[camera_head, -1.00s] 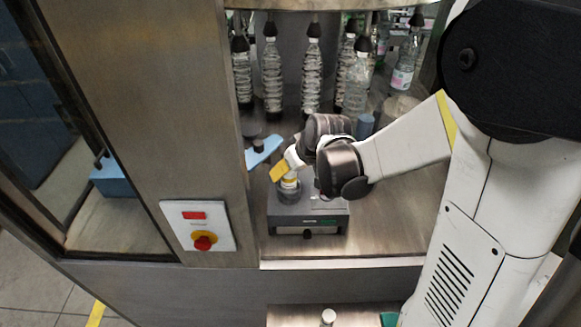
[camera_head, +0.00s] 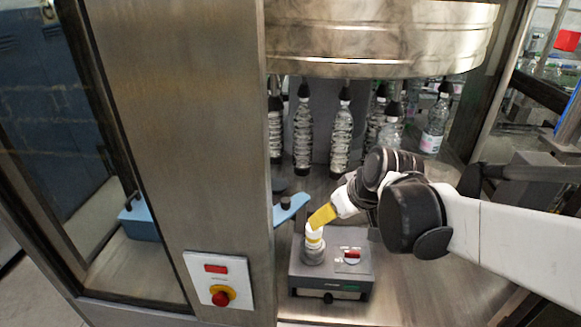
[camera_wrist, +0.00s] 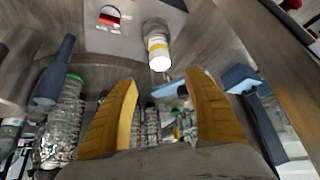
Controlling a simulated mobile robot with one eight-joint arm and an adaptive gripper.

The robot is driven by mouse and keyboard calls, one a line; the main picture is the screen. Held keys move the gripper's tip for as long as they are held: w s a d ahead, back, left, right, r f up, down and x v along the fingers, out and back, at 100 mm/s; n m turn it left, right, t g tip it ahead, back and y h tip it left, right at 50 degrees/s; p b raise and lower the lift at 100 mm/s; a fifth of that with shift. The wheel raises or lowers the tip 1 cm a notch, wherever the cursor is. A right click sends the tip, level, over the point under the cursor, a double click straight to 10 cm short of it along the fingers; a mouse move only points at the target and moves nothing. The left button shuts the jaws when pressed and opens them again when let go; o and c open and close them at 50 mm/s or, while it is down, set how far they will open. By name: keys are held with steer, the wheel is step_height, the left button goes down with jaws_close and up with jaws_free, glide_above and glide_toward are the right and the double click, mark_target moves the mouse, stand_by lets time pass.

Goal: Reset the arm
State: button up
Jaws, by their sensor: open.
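My gripper (camera_head: 322,216) has yellow fingers and reaches in from the right on my white and black arm.
Clear bottles (camera_head: 303,135) hang under black holders below a round metal drum (camera_head: 390,40). A steel post (camera_head: 215,130) stands left, with a red and yellow emergency stop (camera_head: 221,297). A blue part (camera_head: 291,210) lies behind the device.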

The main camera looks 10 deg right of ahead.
steer(key=s+a+f+m+h+b, duration=0.1)
steer(key=s+f+b, duration=0.6)
steer(key=f+b, duration=0.4)
steer(key=s+f+m+b, duration=0.2)
steer(key=s+f+b, duration=0.4)
steer(key=f+b, duration=0.5)
steer(key=shift+s+a+t+h+b, duration=0.35)
steer(key=shift+a+t+h+b, duration=0.05)
steer(key=shift+b, duration=0.25)
steer(key=shift+c, duration=0.6)
